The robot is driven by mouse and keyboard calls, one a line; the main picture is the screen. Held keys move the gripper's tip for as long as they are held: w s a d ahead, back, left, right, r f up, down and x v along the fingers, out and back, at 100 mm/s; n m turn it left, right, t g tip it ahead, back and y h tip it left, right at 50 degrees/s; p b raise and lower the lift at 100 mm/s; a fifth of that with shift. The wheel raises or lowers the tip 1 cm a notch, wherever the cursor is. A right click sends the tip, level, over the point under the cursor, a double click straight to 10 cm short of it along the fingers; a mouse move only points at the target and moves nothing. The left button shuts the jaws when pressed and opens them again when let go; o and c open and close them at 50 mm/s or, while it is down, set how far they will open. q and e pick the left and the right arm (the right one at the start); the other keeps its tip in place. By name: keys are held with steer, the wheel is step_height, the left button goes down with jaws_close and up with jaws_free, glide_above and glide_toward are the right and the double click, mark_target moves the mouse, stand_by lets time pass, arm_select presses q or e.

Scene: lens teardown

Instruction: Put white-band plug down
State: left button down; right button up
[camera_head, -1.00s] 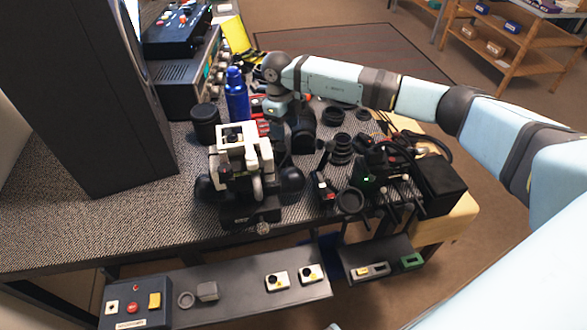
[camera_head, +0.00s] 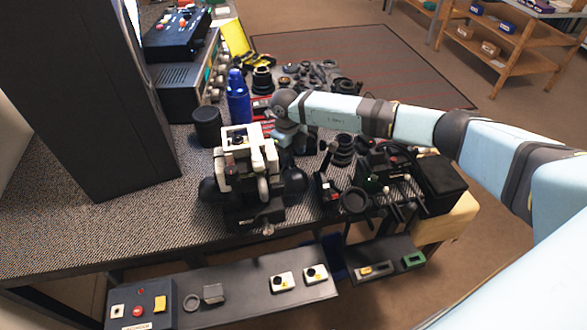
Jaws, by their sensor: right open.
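My right arm reaches in from the right. Its wrist is above the bench behind the white-and-black mechanism (camera_head: 245,160), and my right gripper (camera_head: 290,143) points down there, open. Its fingertips are partly hidden behind the mechanism. I cannot make out the white-band plug; it may be hidden by the gripper or mechanism, or too small to tell. My left gripper is not in view.
A dark panel stands at the left. A black cup (camera_head: 206,127) and a blue bottle (camera_head: 238,97) stand behind the mechanism. Lens parts (camera_head: 343,150) crowd the bench to its right, and several more lie at the back. Bare textured bench (camera_head: 130,215) shows at front left.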

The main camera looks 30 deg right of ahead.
mark_target(293, 165)
steer(key=f, duration=0.5)
steer(key=shift+s+d, duration=0.1)
steer(key=shift+d, duration=0.1)
steer(key=shift+r, duration=0.1)
steer(key=c, duration=1.1)
steer(key=shift+o, duration=0.2)
